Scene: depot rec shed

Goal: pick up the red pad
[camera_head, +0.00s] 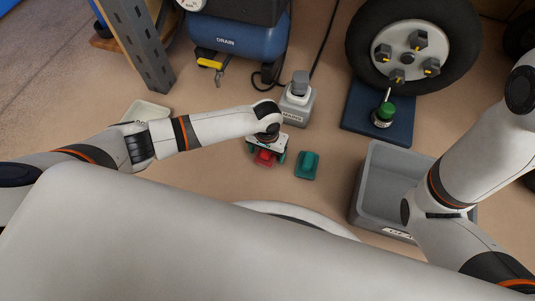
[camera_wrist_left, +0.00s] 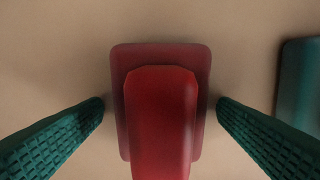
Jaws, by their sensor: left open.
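The red pad (camera_head: 264,158) lies on the tan floor below my left gripper (camera_head: 266,156) in the head view. In the left wrist view the red pad (camera_wrist_left: 161,120) fills the middle, a flat base with a raised grip on top. The green ridged fingers of my left gripper (camera_wrist_left: 161,118) stand open on either side of it, with a gap to the pad on both sides. My right arm (camera_head: 455,185) comes in from the right; its gripper cannot be made out.
A teal pad (camera_head: 308,165) lies just right of the red one. A grey bin (camera_head: 362,190) stands further right. A grey block (camera_head: 297,105) is behind. A wheel (camera_head: 412,45), a blue base (camera_head: 357,118) and a blue compressor (camera_head: 235,38) stand at the back.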

